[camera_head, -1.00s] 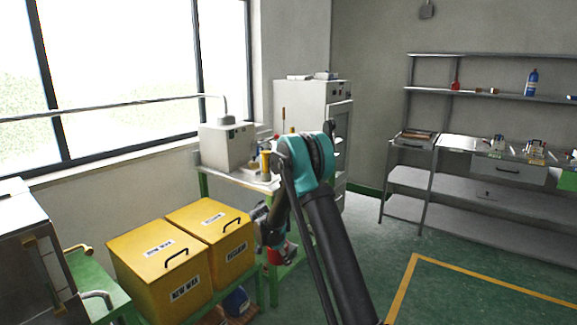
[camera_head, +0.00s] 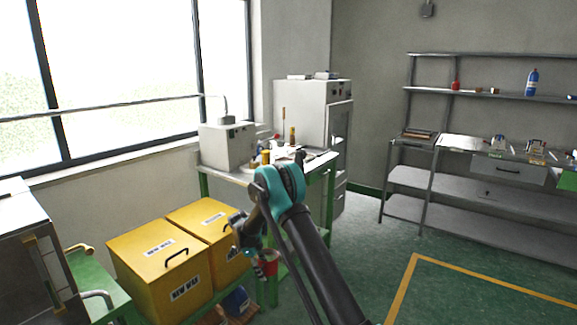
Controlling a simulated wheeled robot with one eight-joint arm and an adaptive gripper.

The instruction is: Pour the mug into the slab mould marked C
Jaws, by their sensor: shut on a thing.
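My gripper (camera_head: 262,267) hangs low beside the green-legged bench, pointing down, right of the yellow bins. It is small and partly hidden by my own arm. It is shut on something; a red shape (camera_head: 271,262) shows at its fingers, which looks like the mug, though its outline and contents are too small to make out. I cannot pick out a slab mould marked C or read any such mark in this view.
Two yellow lidded bins (camera_head: 163,262) stand left of my gripper. The green-legged bench (camera_head: 318,163) holds a grey box machine (camera_head: 227,147) and small items. A grey cabinet (camera_head: 305,112) stands behind. Steel shelving (camera_head: 465,145) lines the right wall. The green floor in front is open.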

